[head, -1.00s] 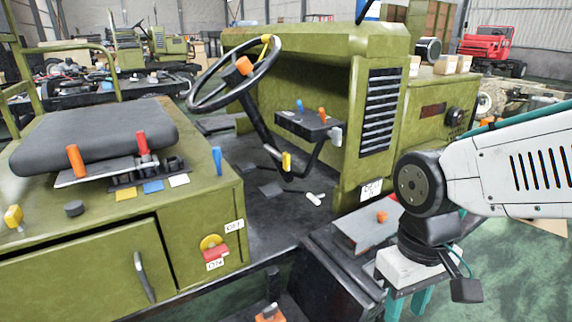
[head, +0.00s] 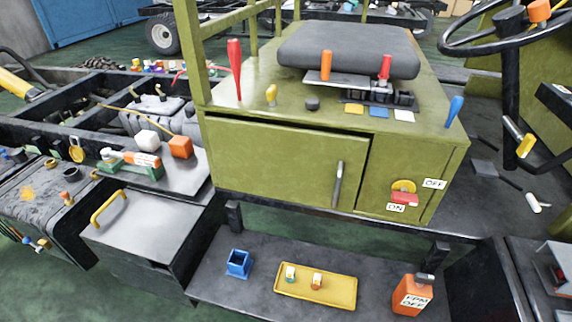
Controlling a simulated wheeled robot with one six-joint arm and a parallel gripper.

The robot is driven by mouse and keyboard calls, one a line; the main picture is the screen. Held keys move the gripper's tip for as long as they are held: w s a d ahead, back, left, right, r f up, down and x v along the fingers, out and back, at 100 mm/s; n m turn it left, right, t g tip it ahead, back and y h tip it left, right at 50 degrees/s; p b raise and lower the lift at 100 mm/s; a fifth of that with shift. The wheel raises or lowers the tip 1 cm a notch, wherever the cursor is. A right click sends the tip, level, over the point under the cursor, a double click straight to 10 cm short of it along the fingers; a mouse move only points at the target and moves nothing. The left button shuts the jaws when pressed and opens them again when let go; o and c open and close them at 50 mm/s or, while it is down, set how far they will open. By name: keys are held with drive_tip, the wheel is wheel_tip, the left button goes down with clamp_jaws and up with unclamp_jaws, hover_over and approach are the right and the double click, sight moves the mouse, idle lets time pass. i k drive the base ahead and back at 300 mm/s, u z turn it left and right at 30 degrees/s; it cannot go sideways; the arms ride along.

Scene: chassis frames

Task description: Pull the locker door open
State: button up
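The locker door (head: 270,160) is an olive-green front panel of the box under the black seat. It looks shut or almost shut, with a dark gap along its top edge; I cannot tell whether it is slightly ajar. Its dark vertical handle (head: 338,184) is near the door's right edge. My gripper is not in view, and nothing touches the handle.
Right of the door is a red and yellow switch (head: 404,194) with ON and OFF labels. Below is a dark shelf (head: 210,290) with a yellow tray (head: 335,292), a blue holder (head: 238,263) and an orange canister (head: 412,294). A metal box (head: 120,235) stands left.

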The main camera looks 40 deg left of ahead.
sight(321, 169)
drive_tip(key=u, duration=2.9)
drive_tip(key=k, duration=0.5)
drive_tip(key=z, duration=1.3)
